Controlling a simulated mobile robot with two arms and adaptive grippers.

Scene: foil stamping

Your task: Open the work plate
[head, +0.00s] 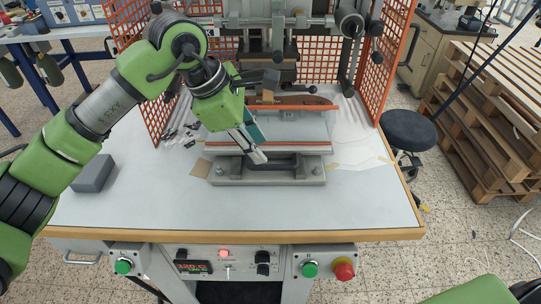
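The work plate (310,138) is a flat grey plate with red-orange edges, low at the front of the stamping machine. It lies roughly level above a grey base frame (268,181) that is bolted to the table. My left gripper (259,157) reaches down from the upper left, with its fingertips at the plate's front edge, left of its middle. The fingers look close together. Whether they touch or hold the edge cannot be seen, and they hide part of the plate. My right gripper is outside the view; only a bit of my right arm shows at the lower right.
The press head with its knobs and levers stands above and behind the plate, between orange mesh guards (373,60). A grey block (93,174) lies at the table's left. The white table (130,205) is clear in front. A black stool (408,131) and wooden pallets (500,100) stand right.

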